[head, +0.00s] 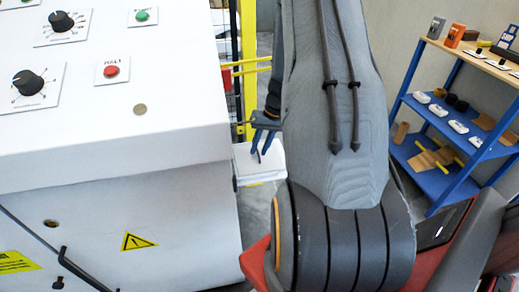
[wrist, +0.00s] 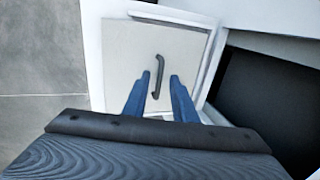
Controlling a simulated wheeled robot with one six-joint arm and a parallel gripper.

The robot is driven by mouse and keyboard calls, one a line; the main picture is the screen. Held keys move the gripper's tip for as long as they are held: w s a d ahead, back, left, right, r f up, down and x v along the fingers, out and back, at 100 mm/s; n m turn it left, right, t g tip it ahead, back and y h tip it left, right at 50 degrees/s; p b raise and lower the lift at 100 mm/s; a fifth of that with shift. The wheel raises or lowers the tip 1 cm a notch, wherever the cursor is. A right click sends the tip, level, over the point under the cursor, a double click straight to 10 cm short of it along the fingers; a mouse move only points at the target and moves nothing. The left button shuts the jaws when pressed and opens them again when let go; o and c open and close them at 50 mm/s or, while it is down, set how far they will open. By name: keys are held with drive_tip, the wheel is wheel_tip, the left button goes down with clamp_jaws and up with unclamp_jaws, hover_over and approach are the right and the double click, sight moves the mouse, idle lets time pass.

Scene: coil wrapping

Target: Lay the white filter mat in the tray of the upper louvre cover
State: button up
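My gripper (wrist: 159,84) shows in the wrist view with its two blue fingers apart and nothing clearly held. A dark bar handle (wrist: 158,66) on a pale panel (wrist: 125,45) appears in line with the gap between the fingertips; I cannot tell whether they touch it. In the head view my gripper (head: 262,143) points down over a white box-like unit (head: 258,170), partly hidden behind my arm. I cannot make out a filter mat, a tray or a louvre cover for certain.
A large white machine with a control panel (head: 100,110) fills the left of the head view. A blue shelf rack (head: 455,125) with small items stands at the right. Yellow fence posts (head: 248,60) stand behind. In the wrist view, grey floor (wrist: 40,80) is clear at the left.

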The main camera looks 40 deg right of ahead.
sight(268, 156)
drive_tip(key=v, duration=1.1)
drive_tip(key=shift+r, duration=0.2)
drive_tip(key=shift+d, duration=0.1)
